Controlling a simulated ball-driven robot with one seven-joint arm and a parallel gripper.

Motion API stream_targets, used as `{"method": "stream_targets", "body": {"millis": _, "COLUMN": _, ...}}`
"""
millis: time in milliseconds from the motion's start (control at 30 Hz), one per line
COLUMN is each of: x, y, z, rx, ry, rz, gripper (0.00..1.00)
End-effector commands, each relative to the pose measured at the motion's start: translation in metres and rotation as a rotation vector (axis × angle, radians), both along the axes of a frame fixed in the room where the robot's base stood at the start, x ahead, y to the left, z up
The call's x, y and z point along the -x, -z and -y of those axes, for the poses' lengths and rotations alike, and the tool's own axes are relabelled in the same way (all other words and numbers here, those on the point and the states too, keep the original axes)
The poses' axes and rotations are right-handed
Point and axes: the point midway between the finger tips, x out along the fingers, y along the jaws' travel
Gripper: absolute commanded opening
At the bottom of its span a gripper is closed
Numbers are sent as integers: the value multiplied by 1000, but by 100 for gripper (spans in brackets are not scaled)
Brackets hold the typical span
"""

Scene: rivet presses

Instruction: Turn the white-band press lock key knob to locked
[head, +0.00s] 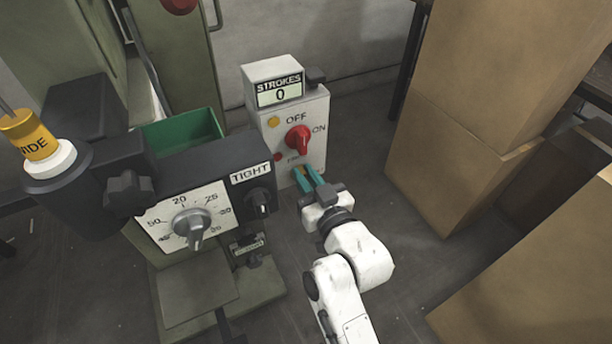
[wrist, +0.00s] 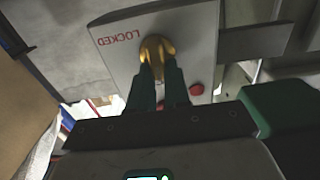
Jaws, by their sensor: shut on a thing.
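The lock key knob is gold and sits on a pale panel beside the printed word LOCKED, upside down in the wrist view (wrist: 157,43). My gripper (wrist: 160,72) has its two teal fingers shut on the knob, one on either side. In the head view my gripper (head: 309,179) reaches the lower front of the grey control box (head: 287,112); the fingers mostly hide the knob there. I cannot tell exactly which way the knob points. The press (head: 180,165) at left has a white band (head: 52,162) under a yellow WIDE collar.
The control box carries a STROKES counter (head: 280,92) reading 0 and a red OFF/ON knob (head: 298,139) above my gripper. A red button (wrist: 197,88) is close to my fingers. The press dial (head: 192,222) stands left of my arm. Cardboard boxes (head: 460,150) stand at right.

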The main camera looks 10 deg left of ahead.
Motion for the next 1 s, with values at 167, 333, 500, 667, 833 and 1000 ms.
{"method": "stream_targets", "body": {"millis": 167, "x": -1, "y": -1, "z": 1, "rx": -44, "ry": 1, "rz": -32, "gripper": 0}}
{"method": "stream_targets", "body": {"millis": 333, "x": -1, "y": -2, "z": 3, "rx": -132, "ry": 1, "rz": -90, "gripper": 0}}
{"method": "stream_targets", "body": {"millis": 500, "x": -3, "y": -1, "z": 5, "rx": -254, "ry": 2, "rz": -175, "gripper": 0}}
{"method": "stream_targets", "body": {"millis": 667, "x": -4, "y": 0, "z": 7, "rx": -381, "ry": 2, "rz": -259, "gripper": 0}}
{"method": "stream_targets", "body": {"millis": 833, "x": -6, "y": 2, "z": 10, "rx": -515, "ry": 2, "rz": -350, "gripper": 0}}
{"method": "stream_targets", "body": {"millis": 1000, "x": -7, "y": 4, "z": 11, "rx": -649, "ry": 2, "rz": -441, "gripper": 0}}
